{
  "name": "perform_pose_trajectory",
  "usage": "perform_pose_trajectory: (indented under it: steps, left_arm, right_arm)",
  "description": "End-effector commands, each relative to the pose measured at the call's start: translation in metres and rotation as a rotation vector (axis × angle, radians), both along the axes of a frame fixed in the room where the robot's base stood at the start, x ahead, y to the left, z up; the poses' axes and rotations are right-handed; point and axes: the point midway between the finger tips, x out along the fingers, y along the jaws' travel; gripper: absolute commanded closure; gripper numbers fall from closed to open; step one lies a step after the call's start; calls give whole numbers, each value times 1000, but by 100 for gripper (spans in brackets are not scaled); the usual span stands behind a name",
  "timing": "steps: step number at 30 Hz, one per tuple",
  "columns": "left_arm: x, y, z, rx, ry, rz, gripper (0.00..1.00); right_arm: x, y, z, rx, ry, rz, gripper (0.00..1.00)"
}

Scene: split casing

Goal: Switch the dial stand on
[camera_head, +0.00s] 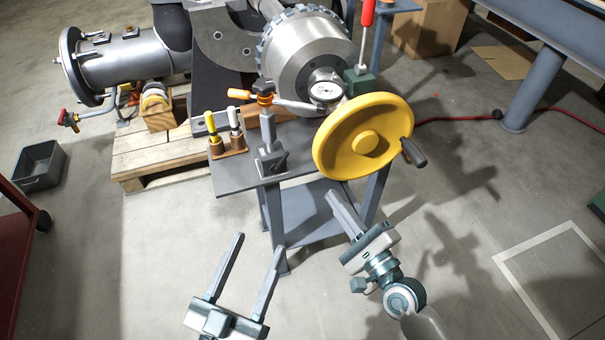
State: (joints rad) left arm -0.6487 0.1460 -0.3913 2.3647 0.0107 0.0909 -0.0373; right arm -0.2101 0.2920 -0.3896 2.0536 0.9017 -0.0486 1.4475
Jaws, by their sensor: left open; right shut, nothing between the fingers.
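The dial stand (271,161) has a grey block base near the front of a small grey table. Its upright post carries an orange-and-black clamp knob, and an arm reaches right to a round white dial gauge (326,92) in front of the large metal cylinder. The switch on the base is too small to make out. My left gripper (260,243) is open and empty, in front of and below the table. My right gripper (336,196) is shut and empty, right of the stand and below the yellow handwheel. Both are apart from the stand.
The yellow handwheel (365,142) with its dark handle stands close right of the stand. Yellow- and white-handled tools (228,145) stand in a wooden holder to its left. A red-handled tool (367,20) rises from a green block behind. The floor in front is clear.

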Motion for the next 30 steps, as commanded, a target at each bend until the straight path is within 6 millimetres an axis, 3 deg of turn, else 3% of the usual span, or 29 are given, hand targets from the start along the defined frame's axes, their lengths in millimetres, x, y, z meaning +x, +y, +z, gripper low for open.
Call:
perform_pose_trajectory:
  steps: [17, 23, 30]
  left_arm:
    - [-1, 0, 3, -4, -7, 1, 45]
    - [-1, 0, 3, -5, -9, 1, 45]
    - [-2, 0, 7, -12, -31, 1, 45]
  right_arm:
    - [3, 2, 3, 11, -2, 3, 100]
    - [18, 11, 6, 12, -4, 2, 100]
    - [51, 30, 11, 12, -3, 3, 100]
